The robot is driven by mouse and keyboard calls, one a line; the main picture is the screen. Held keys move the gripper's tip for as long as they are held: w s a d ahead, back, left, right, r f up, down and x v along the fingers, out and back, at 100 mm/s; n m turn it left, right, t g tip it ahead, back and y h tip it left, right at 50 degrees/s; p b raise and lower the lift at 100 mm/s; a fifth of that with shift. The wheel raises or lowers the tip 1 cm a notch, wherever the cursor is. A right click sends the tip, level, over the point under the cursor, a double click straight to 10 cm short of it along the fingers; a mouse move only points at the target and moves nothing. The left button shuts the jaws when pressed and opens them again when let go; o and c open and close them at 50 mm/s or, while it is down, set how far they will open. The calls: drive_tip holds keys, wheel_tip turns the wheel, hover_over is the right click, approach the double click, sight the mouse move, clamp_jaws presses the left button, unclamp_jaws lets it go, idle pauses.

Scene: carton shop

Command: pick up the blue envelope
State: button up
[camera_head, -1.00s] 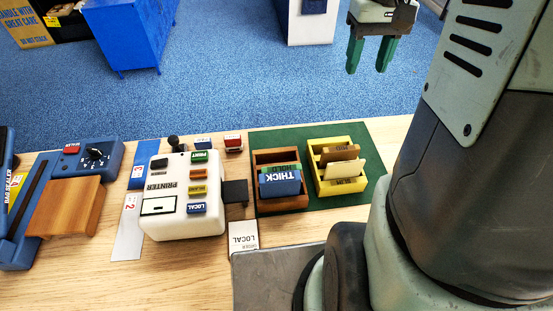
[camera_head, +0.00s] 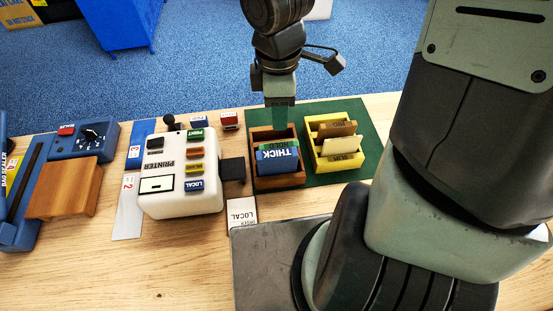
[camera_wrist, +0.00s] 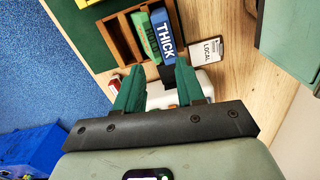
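The blue envelope (camera_head: 278,160), marked THICK, stands in the brown wooden box (camera_head: 281,184) on the green mat. A green envelope (camera_head: 276,146) stands right behind it. In the wrist view the blue envelope (camera_wrist: 165,35) is beside the green envelope (camera_wrist: 143,36). My gripper (camera_head: 279,127) is above the back part of the wooden box, pointing down. In the wrist view my gripper (camera_wrist: 158,82) has its green fingers apart with nothing between them. It is not touching the envelopes as far as I can see.
A yellow box (camera_head: 336,169) with brown and cream cards stands just right of the wooden box. A white printer (camera_head: 180,176) stands to its left, with a dark plate between. A LOCAL card (camera_head: 241,212) lies in front. A blue sealer (camera_head: 90,140) is at the far left.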

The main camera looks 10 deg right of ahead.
drive_tip(key=a+n, duration=0.1)
hover_over(275, 153)
drive_tip(key=f, duration=0.6)
drive_tip(key=shift+a, duration=0.2)
drive_tip(key=shift+d+f, duration=0.2)
drive_tip(key=shift+f, duration=2.4)
clamp_jaws()
